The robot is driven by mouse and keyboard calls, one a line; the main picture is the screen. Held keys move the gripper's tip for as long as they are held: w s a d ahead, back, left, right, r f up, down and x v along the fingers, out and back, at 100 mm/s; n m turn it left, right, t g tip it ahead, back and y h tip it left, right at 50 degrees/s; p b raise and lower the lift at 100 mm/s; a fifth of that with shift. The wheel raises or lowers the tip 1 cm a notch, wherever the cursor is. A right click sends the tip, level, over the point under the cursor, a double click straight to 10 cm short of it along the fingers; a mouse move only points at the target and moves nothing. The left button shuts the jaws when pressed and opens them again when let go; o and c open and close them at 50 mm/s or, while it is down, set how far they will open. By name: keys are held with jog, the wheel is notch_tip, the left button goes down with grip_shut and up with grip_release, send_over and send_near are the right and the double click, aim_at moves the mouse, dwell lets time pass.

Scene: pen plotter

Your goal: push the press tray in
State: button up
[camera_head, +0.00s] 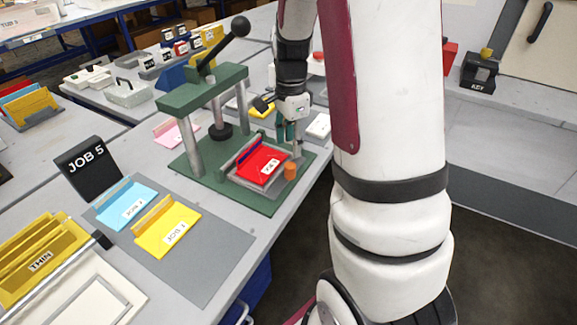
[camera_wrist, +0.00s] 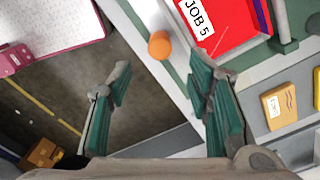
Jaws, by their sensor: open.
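The green press (camera_head: 205,85) stands on the bench with a black ball-ended lever. Its grey press tray (camera_head: 238,178) sticks out at the front of the green base and bears a red card (camera_head: 262,163). The card's white label reads JOB 5 in the wrist view (camera_wrist: 235,22). An orange knob (camera_head: 291,170) is at the tray's front; it also shows in the wrist view (camera_wrist: 160,46). My gripper (camera_head: 288,131) is open and empty, beside the press's right side near the knob. In the wrist view my fingers (camera_wrist: 163,90) are spread, with no visible grip on the knob.
A JOB 5 sign (camera_head: 88,166) stands left of a grey mat (camera_head: 215,262) with a blue and a yellow card. A yellow rack (camera_head: 40,255) is at the lower left. Open floor (camera_head: 490,240) lies right of the bench. My arm hides part of the bench's right side.

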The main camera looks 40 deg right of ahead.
aim_at(290, 164)
notch_tip(290, 164, down, 9)
jog(key=shift+r+b, duration=0.2)
jog(key=shift+b, duration=0.25)
jog(key=shift+c, duration=0.5)
grip_shut()
